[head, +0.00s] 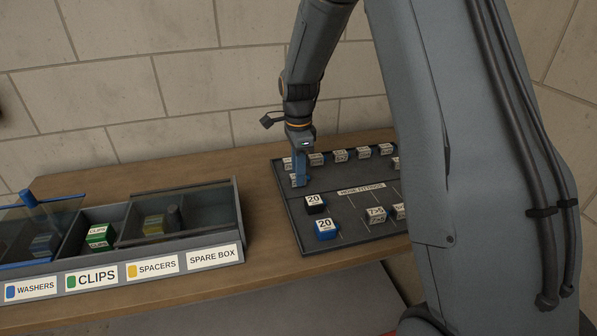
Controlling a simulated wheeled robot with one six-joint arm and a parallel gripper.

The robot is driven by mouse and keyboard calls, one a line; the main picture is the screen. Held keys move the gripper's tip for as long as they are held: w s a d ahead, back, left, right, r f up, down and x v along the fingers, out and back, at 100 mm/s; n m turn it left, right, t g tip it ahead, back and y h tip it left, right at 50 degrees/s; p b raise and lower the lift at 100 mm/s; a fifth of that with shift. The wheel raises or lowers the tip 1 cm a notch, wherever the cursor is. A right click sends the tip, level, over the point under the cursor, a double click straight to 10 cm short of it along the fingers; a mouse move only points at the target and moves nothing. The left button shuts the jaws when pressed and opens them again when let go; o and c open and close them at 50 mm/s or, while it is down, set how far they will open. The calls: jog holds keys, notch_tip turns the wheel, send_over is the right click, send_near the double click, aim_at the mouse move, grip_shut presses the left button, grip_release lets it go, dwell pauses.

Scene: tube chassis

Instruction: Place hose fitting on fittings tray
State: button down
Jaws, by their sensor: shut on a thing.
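The fittings tray (345,173) is a dark, low-rimmed tray on the right of the bench, with a "HOSE FITTINGS" label across its middle. A row of labelled fittings (340,156) stands along the back. A black block (315,204) and a blue block (326,229), both marked 20, stand in front. My arm hides the tray's right end.
A sectioned box (240,215) stands at the left, labelled WASHERS, CLIPS, SPACERS and SPARE BOX. Clear lids cover parts of it, and a green block (100,236) sits in the open clips section. Bare wooden bench (262,198) lies between box and tray. A block wall stands behind.

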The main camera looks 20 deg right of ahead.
jog(key=shift+f, duration=0.2)
jog(key=c, duration=1.5)
grip_release()
jog(key=shift+r, duration=0.1)
notch_tip(320, 180, up, 12)
jog(key=b, duration=0.3)
jog(key=shift+r, duration=0.1)
